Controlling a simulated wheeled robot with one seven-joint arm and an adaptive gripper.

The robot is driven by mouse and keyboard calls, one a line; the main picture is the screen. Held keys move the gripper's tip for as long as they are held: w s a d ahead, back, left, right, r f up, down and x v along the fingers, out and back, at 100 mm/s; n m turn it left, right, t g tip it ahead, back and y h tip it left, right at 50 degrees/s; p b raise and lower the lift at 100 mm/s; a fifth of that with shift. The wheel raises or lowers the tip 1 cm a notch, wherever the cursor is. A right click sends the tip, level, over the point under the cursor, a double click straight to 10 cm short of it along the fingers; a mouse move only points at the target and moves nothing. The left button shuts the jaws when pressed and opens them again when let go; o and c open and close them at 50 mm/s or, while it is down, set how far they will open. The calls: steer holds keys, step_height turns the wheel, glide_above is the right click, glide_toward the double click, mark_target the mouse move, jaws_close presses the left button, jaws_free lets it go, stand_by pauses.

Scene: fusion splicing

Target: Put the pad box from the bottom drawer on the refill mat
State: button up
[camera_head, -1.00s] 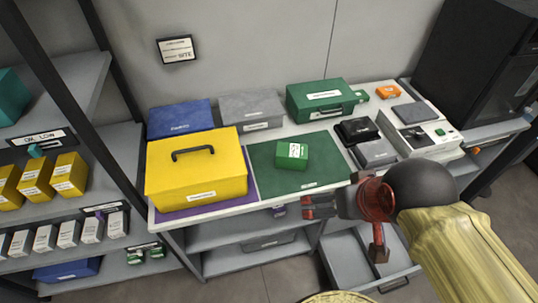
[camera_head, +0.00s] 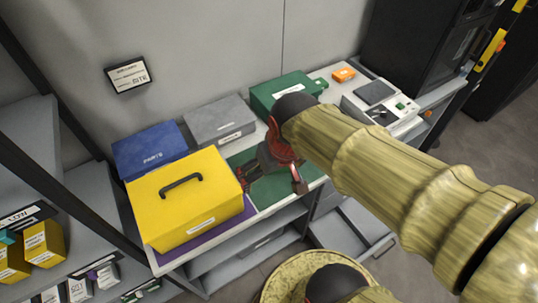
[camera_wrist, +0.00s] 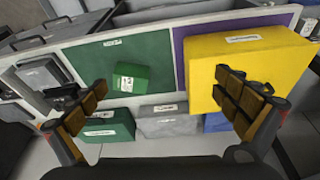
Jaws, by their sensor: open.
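A small green box (camera_wrist: 130,77) with a white label lies on the green mat (camera_wrist: 82,62) in the wrist view. My arm hides the box in the head view, where part of the mat (camera_head: 268,192) shows. My gripper (camera_wrist: 165,92) is open and empty, its fingers spread above the worktop; in the head view the gripper (camera_head: 245,174) is near the yellow case's right edge. A low drawer (camera_head: 338,236) stands pulled out under the bench, and its visible inside looks empty. The labels are too small to read.
The yellow case (camera_head: 187,205) stands on a purple mat (camera_head: 208,232) beside the green mat. Blue (camera_head: 150,150), grey (camera_head: 220,122) and green (camera_head: 285,92) cases line the back. A device (camera_head: 382,105) stands at the right. Shelving (camera_head: 75,205) is at the left.

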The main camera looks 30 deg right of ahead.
steer(key=w+d+f+m+p, duration=0.1)
steer(key=w+d+f+p, duration=0.2)
steer(key=w+f+p, duration=0.1)
steer(key=w+d+f+m+g+p, duration=0.1)
steer(key=w+d+f+p, duration=0.3)
steer(key=w, duration=0.3)
steer(key=w+d+f+m+g+p, duration=0.1)
steer(key=w+d+f+p, duration=0.2)
steer(key=w+f+p, duration=0.1)
steer(key=shift+w+d+f+p, duration=0.2)
steer(key=shift+w+f, duration=0.15)
steer(key=shift+f, duration=0.2)
steer(key=shift+w+d+f+p, duration=0.2)
steer(key=shift+w+f, duration=0.1)
steer(key=shift+f, duration=0.2)
steer(key=shift+w+d+f, duration=0.1)
steer(key=shift+w+f, duration=0.05)
steer(key=shift+f, duration=0.6)
steer(key=shift+w+d+f, duration=0.1)
steer(key=shift+w+f, duration=0.05)
steer(key=shift+f, duration=0.6)
steer(key=shift+w+d+f+b, duration=0.15)
steer(key=shift+f+b, duration=0.2)
steer(key=shift+f, duration=1.95)
steer(key=shift+c, duration=0.7)
steer(key=c, duration=1.1)
steer(key=shift+c, duration=0.3)
